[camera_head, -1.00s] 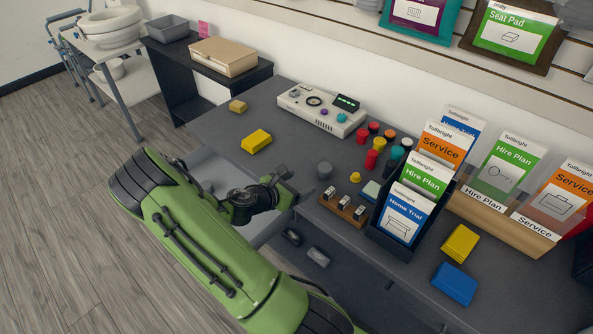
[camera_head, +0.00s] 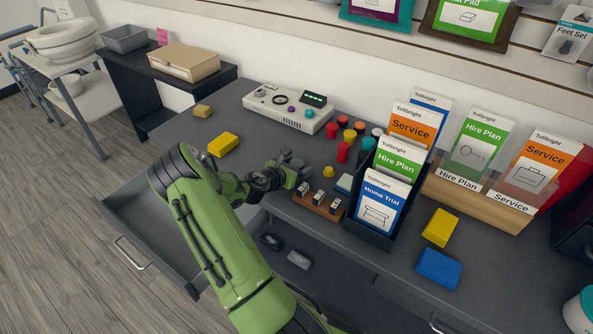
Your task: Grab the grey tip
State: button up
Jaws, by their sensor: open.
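The grey tip (camera_head: 297,163), a short dark grey cylinder, stands on the grey counter near the front edge. It is now mostly hidden by my gripper and hard to tell apart from its fingers. My gripper (camera_head: 293,168) is open at the end of my green arm, low over the counter at the tip. I cannot tell whether the fingers stand on both sides of it.
Close right are a small yellow piece (camera_head: 328,172) and a wooden rack (camera_head: 312,206) with several items. Red cylinders (camera_head: 343,152) and a control box (camera_head: 288,107) stand behind. A dark card holder (camera_head: 356,226) is farther right. An open drawer (camera_head: 176,262) lies below.

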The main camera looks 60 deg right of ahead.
aim_at(296, 163)
jog(key=shift+r, duration=0.1)
jog(key=c, duration=1)
notch_tip(296, 163, up, 10)
jog(key=p, duration=0.4)
jog(key=shift+w, duration=0.1)
